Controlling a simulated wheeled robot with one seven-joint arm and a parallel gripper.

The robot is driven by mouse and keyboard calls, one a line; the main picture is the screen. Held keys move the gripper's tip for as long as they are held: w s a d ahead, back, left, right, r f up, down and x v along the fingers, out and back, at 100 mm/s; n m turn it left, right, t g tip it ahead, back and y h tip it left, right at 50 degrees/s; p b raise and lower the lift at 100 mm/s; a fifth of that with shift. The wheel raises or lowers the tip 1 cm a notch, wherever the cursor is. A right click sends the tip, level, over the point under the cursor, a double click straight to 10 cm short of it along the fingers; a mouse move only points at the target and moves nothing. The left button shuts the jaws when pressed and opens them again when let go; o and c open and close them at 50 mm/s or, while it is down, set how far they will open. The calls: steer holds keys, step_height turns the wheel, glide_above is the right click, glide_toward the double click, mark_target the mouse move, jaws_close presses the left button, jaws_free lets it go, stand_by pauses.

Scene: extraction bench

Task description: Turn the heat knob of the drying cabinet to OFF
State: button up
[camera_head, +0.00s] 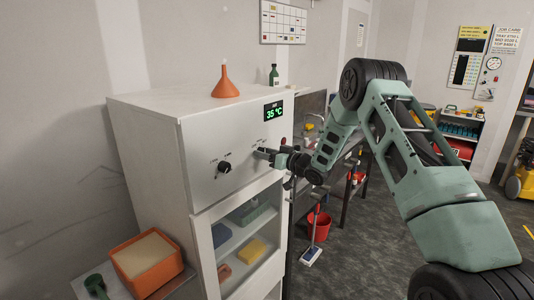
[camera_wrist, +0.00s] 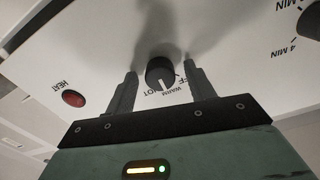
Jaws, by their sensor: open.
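The drying cabinet (camera_head: 150,155) is a white box with a display reading 35 °C. Its heat knob (camera_wrist: 160,70) is black and round, with a white pointer line, in the middle of the wrist view. HOT, WARM and OFF labels appear upside down around it. The pointer faces the HOT and WARM labels, away from OFF; its exact setting is hard to tell. My gripper (camera_wrist: 159,76) is open, one finger on each side of the knob; I cannot tell whether either touches. In the head view my gripper (camera_head: 268,155) is at the front panel and hides the knob.
A second black knob (camera_head: 224,167) with minute marks is left on the panel. A red HEAT lamp (camera_wrist: 74,98) is beside the heat knob. An orange funnel (camera_head: 225,84) and green bottle (camera_head: 274,75) stand on top. An orange tray (camera_head: 118,263) is at lower left.

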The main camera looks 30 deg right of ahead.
steer(key=c, duration=1)
steer(key=shift+f+b, duration=0.15)
steer(key=shift+b, duration=0.35)
steer(key=n+b, duration=0.8)
steer(key=b, duration=0.7)
steer(key=shift+n+b, duration=0.4)
